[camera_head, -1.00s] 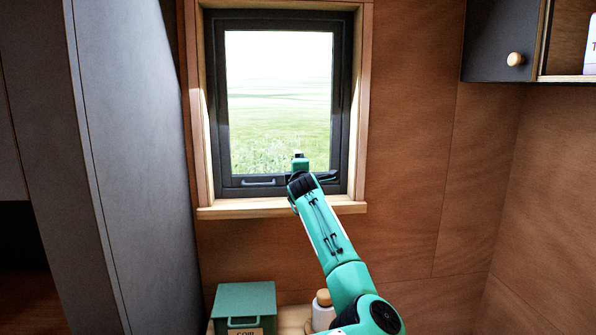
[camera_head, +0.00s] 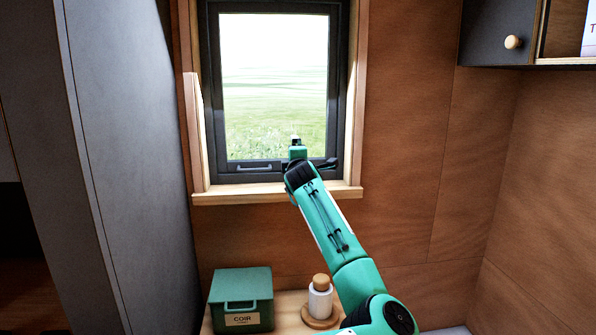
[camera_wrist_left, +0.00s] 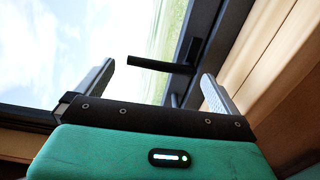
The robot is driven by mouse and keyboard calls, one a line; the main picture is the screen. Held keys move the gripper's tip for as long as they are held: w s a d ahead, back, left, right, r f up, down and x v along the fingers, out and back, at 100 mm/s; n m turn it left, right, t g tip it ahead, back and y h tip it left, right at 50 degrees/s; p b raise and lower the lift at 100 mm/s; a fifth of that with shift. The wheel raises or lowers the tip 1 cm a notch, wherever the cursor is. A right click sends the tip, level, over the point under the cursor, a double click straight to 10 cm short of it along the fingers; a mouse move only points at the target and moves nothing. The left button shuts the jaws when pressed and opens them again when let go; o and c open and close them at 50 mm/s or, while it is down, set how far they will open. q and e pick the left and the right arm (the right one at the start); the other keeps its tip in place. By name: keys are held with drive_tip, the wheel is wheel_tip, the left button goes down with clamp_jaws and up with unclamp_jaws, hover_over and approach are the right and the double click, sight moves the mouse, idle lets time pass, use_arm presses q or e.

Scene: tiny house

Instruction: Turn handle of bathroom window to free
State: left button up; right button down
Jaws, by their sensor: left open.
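The bathroom window (camera_head: 342,90) has a dark frame around clear glass, set in a light wood surround. A grey bar (camera_head: 255,167) lies along its lower frame in the head view. In the left wrist view a black handle (camera_wrist_left: 150,64) sticks out from the dark frame (camera_wrist_left: 222,40). My left gripper (camera_wrist_left: 158,85) is open, with one finger to each side of the handle's direction; the handle lies just beyond or between the fingertips, and I cannot tell contact. In the head view my left gripper (camera_head: 298,150) is at the window's lower right, its fingers mostly hidden. My right gripper is out of view.
A green box (camera_head: 242,290) labelled COIR and a white jar (camera_head: 320,300) with a wooden lid stand on a wooden surface below the window. A grey panel (camera_head: 130,150) rises at left. A dark wall cabinet (camera_head: 490,40) hangs at upper right.

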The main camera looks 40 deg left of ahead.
use_arm(q)
drive_tip(key=b+v, duration=0.2)
drive_tip(key=v, duration=0.8)
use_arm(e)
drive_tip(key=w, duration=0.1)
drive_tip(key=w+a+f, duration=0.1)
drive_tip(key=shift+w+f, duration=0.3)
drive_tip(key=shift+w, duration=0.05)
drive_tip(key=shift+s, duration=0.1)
